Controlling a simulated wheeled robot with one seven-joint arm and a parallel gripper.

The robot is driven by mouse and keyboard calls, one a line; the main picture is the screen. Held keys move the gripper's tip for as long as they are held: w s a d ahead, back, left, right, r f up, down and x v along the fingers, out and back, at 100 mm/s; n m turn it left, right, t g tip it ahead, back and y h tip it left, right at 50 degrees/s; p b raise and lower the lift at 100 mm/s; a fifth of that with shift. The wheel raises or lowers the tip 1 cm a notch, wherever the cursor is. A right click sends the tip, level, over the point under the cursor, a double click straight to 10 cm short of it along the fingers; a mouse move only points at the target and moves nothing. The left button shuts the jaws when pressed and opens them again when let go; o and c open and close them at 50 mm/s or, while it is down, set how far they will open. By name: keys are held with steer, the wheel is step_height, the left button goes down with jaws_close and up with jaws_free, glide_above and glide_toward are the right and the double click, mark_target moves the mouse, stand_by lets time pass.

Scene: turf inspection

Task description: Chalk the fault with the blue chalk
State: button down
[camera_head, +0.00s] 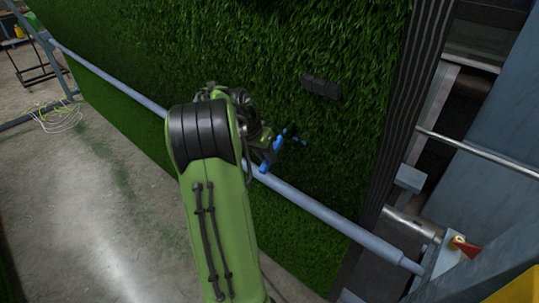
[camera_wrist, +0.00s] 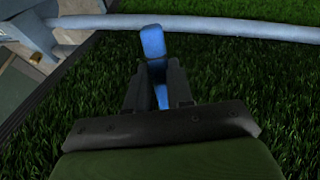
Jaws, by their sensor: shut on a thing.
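My gripper (camera_wrist: 157,72) is shut on the blue chalk (camera_wrist: 153,43), which sticks out past the fingertips in the wrist view. In the head view the chalk (camera_head: 268,160) shows at the end of my green arm, close to the turf (camera_head: 330,150). I cannot tell whether it touches the turf. Small blue marks (camera_head: 302,140) show on the turf just right of the chalk. A dark rectangular patch (camera_head: 321,87) lies on the turf above and to the right of the marks. I cannot tell whether it is the fault. My arm hides part of the turf.
A pale blue rail (camera_head: 320,211) runs across the turf, just below the chalk; it also shows in the wrist view (camera_wrist: 220,27). Dark ribbed edging (camera_head: 403,110) bounds the turf at right, with machinery and a roller beyond. Open concrete floor (camera_head: 80,220) lies at left.

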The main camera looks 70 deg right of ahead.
steer(key=shift+w+d, duration=0.1)
steer(key=shift+w, duration=0.05)
steer(key=shift+w+a+f+b, duration=0.15)
steer(key=shift+a+b, duration=0.15)
steer(key=shift+b, duration=0.1)
steer(key=w+a+f+b, duration=0.2)
steer(key=a+b, duration=0.2)
steer(key=a, duration=0.2)
steer(key=shift+w+a, duration=0.3)
steer(key=shift+w, duration=0.05)
steer(key=shift+w, duration=0.1)
